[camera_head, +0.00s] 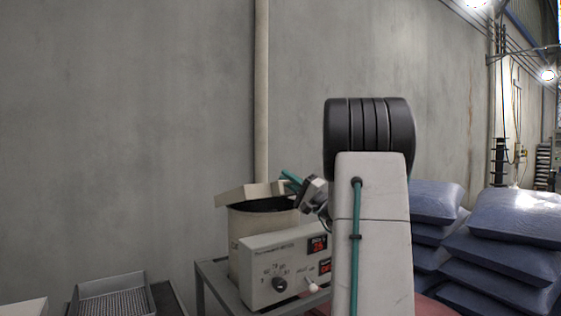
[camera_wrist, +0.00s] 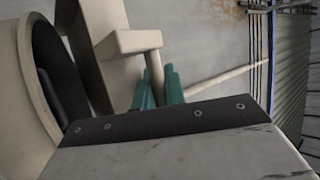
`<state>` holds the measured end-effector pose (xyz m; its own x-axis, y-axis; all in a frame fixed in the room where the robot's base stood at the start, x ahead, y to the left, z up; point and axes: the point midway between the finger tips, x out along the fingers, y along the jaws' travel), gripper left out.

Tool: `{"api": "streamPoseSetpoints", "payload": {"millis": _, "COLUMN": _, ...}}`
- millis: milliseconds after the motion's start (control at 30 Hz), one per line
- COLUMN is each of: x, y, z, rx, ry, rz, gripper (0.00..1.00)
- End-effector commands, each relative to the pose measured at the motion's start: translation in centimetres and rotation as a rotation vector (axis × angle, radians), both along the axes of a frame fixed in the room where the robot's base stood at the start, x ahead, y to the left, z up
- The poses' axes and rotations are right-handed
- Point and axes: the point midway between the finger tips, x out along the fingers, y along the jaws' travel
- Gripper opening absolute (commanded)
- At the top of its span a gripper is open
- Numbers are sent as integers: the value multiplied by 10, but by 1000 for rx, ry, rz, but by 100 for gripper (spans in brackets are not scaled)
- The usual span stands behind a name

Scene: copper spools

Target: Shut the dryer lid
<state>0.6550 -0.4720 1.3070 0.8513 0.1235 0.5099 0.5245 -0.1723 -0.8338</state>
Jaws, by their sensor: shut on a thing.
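The dryer (camera_head: 240,225) is a beige round drum on a stand left of my arm in the head view. Its lid (camera_head: 245,194) is tilted up, and the dark opening shows beneath it. My gripper (camera_head: 290,179) is at the lid's right edge, its teal fingers partly hidden by my wrist. In the wrist view the lid (camera_wrist: 90,35) stands beside the drum's round rim (camera_wrist: 42,65). There my gripper (camera_wrist: 156,88) is shut on the lid's handle (camera_wrist: 153,72), a beige post below a block.
A control box (camera_head: 285,268) with a knob and red displays stands in front of the drum. A metal tray (camera_head: 115,294) lies at the lower left. Blue sacks (camera_head: 505,245) are stacked at the right. A concrete wall (camera_head: 130,120) stands behind.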

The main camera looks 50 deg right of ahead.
Motion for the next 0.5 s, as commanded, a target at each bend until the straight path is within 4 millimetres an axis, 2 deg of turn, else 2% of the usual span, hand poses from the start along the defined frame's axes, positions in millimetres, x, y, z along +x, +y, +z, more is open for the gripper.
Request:
{"api": "streamPoseSetpoints", "payload": {"millis": 33, "x": -6, "y": -1, "z": -5, "rx": -2, "ry": -9, "rz": -8, "gripper": 0}}
{"api": "streamPoseSetpoints", "payload": {"millis": 200, "x": -9, "y": 6, "z": -27, "rx": -3, "ry": -10, "rz": -1, "gripper": 0}}
{"api": "streamPoseSetpoints", "payload": {"millis": 500, "x": -9, "y": 13, "z": -44, "rx": -5, "ry": -9, "rz": 8, "gripper": 0}}
